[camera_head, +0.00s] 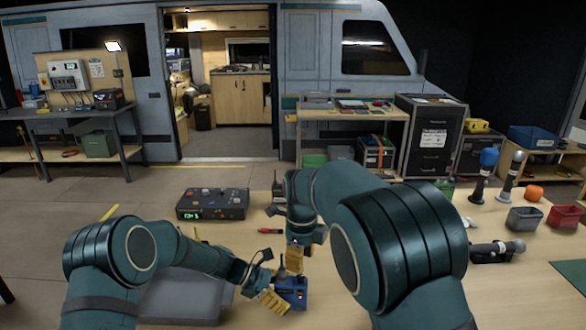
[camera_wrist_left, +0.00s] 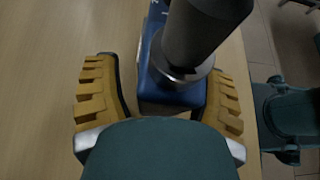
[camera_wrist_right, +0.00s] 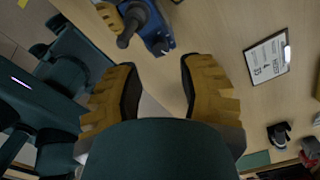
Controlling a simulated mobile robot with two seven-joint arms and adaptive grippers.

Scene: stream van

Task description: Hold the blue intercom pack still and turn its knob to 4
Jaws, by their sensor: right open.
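The blue intercom pack (camera_head: 293,291) stands on the near table. In the left wrist view the pack (camera_wrist_left: 172,97) lies between my left fingers, with a gap at the left finger and the right finger close against or beside it. My left gripper (camera_head: 270,296) is open around it. A dark grey cylinder rises over the pack there and hides part of it; I cannot tell if it is the knob. My right gripper (camera_head: 294,260) is open and empty just behind the pack. The pack (camera_wrist_right: 160,42) shows beyond its fingers in the right wrist view. The knob's setting is not readable.
A black control box (camera_head: 212,204) with a green display is at the left of the table. A grey case (camera_head: 180,300) lies in front, under my left arm. A framed card (camera_wrist_right: 268,58) lies on the table. Microphones (camera_head: 484,175) and bins (camera_head: 523,218) are at right.

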